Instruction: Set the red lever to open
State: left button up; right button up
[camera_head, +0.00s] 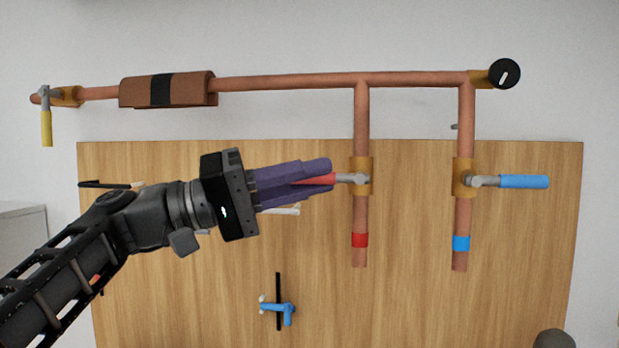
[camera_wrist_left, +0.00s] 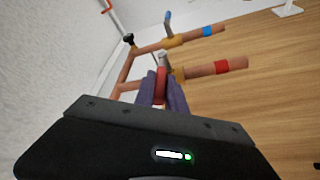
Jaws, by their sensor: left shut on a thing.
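The red lever (camera_head: 318,180) points left, sideways from the brass valve (camera_head: 361,176) on the copper pipe with the red band (camera_head: 359,240). My left gripper (camera_head: 318,176) comes in from the left, and its purple fingers are shut on the red lever. The fingers hide part of the lever's handle. In the left wrist view the red lever (camera_wrist_left: 161,86) lies between the purple fingers, with its grey stem reaching to the valve. My right gripper is not in view.
A blue lever (camera_head: 523,182) points right from the neighbouring pipe with the blue band (camera_head: 461,243). A yellow lever (camera_head: 46,128) hangs down at the far left. A black gauge (camera_head: 504,74) is at the upper right.

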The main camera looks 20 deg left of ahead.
pick_arm(q)
grip_shut()
dwell(0.8)
jog(key=shift+f, duration=0.1)
